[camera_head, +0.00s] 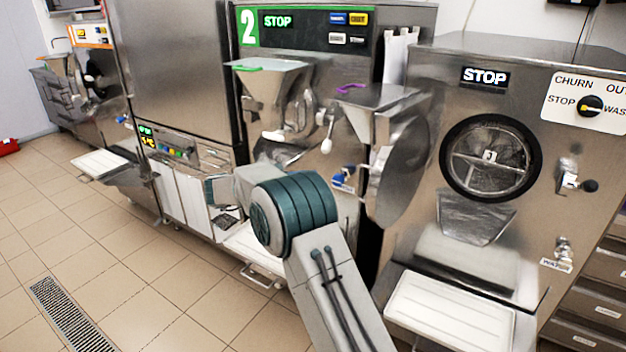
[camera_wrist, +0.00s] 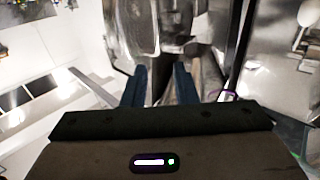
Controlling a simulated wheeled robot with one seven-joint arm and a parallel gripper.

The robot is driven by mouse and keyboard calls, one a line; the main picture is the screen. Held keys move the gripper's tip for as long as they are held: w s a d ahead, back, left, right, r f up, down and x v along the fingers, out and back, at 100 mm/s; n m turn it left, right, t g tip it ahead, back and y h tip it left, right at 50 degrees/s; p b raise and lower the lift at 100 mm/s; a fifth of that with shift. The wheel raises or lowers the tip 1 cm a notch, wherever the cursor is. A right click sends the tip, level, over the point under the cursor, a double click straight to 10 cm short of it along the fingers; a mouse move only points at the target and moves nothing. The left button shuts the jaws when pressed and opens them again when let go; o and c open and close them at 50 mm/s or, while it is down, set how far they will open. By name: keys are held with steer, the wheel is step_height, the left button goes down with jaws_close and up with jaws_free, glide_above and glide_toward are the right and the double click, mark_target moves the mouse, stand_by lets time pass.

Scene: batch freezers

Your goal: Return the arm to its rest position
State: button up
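My arm reaches up from the bottom of the head view, with its teal joint in front of the number 2 batch freezer (camera_head: 292,134). The forearm beyond the joint points left and away, and I cannot make out the fingers there. In the wrist view my gripper (camera_wrist: 160,84) shows two blue fingers standing apart with a clear gap. I see nothing held between them. Shiny metal machine parts (camera_wrist: 138,25) lie beyond the fingertips; I cannot tell how far.
A freezer with a round window (camera_head: 490,157) and a white tray (camera_head: 450,312) stand close on the right. A tall steel cabinet (camera_head: 172,70) and another machine (camera_head: 95,75) stand left.

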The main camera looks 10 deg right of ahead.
steer(key=shift+d+r, duration=0.1)
steer(key=w+d+r+n+t+y, duration=0.1)
steer(key=w+r+n+t+y, duration=0.25)
steer(key=r+t, duration=0.3)
steer(key=w+r+n+t+y, duration=0.3)
steer(key=r+n+t+y, duration=0.15)
steer(key=t, duration=0.35)
steer(key=s+a+f+n+y, duration=0.1)
steer(key=s+a+n+y, duration=0.3)
steer(key=s+n+y, duration=0.45)
steer(key=s+d+f+g, duration=0.2)
steer(key=s+f+g, duration=0.2)
steer(key=s, duration=0.7)
steer(key=s+d+f+g+y, duration=0.1)
steer(key=s+d+f+g, duration=0.1)
steer(key=s+f+g, duration=0.2)
steer(key=s+d+f+g, duration=0.2)
steer(key=s+f+g, duration=0.3)
steer(key=s, duration=1.3)
step_height(320, 180, down, 4)
steer(key=shift+s+d+r+n, duration=0.15)
steer(key=shift+s+r+n, duration=0.05)
steer(key=shift+n, duration=0.15)
